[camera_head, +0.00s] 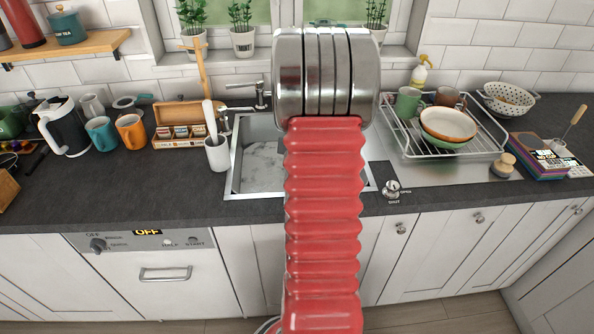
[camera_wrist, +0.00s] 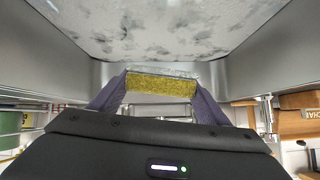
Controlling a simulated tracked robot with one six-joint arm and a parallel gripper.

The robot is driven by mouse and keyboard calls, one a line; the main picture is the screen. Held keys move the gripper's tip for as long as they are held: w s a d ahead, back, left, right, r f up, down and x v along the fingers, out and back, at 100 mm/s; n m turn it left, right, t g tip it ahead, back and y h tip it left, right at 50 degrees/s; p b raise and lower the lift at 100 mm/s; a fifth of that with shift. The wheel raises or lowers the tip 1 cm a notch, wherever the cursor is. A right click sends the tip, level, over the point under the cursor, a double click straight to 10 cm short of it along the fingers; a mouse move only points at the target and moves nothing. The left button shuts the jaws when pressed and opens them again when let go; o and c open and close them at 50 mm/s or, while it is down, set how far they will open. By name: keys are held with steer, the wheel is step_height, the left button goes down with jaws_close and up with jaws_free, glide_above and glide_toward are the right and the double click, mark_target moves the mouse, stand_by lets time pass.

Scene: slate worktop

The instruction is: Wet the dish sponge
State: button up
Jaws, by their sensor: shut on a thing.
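In the wrist view, the dish sponge (camera_wrist: 163,85), yellow with a pale layer along one edge, is between the two purple-grey fingers of my gripper (camera_wrist: 158,80). The gripper is shut on it. A mottled white and grey surface (camera_wrist: 150,28), framed by the grey sink walls, fills the top of that view. I cannot tell whether the sponge touches it. In the head view, the sink (camera_head: 233,160) shows a similar mottled surface (camera_head: 262,164) in its basin. The tap (camera_head: 262,95) stands behind it. My red arm hides the sink's middle, the gripper and the sponge.
Left of the sink are a white cup (camera_head: 217,154), a tea box (camera_head: 180,135), an orange mug (camera_head: 131,132) and a kettle (camera_head: 63,127). Right are a dish rack (camera_head: 470,153) with bowls and mugs, a round brush (camera_head: 503,165) and a colander (camera_head: 508,98).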

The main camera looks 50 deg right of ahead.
steer(key=shift+r, duration=4)
